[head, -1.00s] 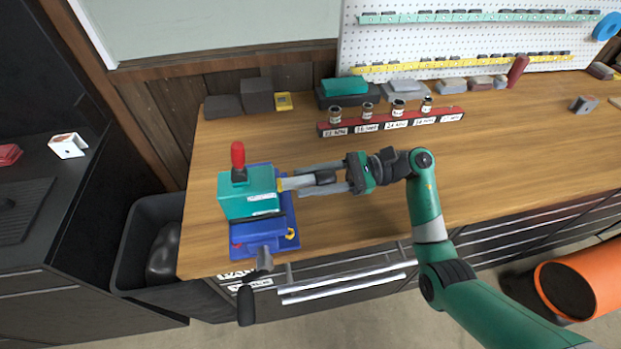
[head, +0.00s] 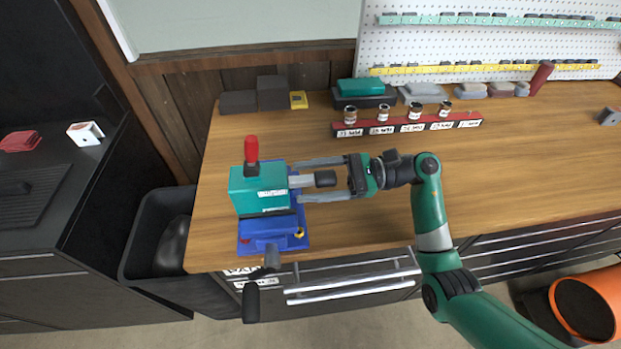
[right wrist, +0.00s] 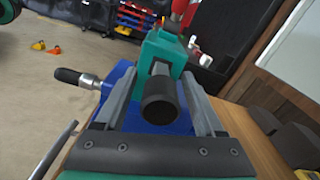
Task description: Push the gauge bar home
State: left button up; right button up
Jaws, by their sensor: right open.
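A teal block (head: 258,190) with an upright red-handled lever (head: 251,150) stands on a blue vise-like base (head: 272,232) at the bench's left front. The gauge bar (head: 300,181) is a light grey bar sticking out of the block's right side, with a dark round end (right wrist: 160,102). My right gripper (head: 298,181) is open, its two long fingers lying along both sides of the bar. In the right wrist view the dark end sits between the fingers, with gaps on both sides. How deep the bar sits is hidden inside the block. My left gripper is not in view.
A red rack (head: 400,128) with several small brown jars stands behind my right gripper. Grey and teal boxes (head: 360,92) line the back. The vise's crank handle (head: 251,300) hangs past the bench front. The wooden top (head: 520,150) to the right is mostly clear.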

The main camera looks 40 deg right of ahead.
jog(key=v, duration=1.1)
jog(key=shift+s+d, duration=0.2)
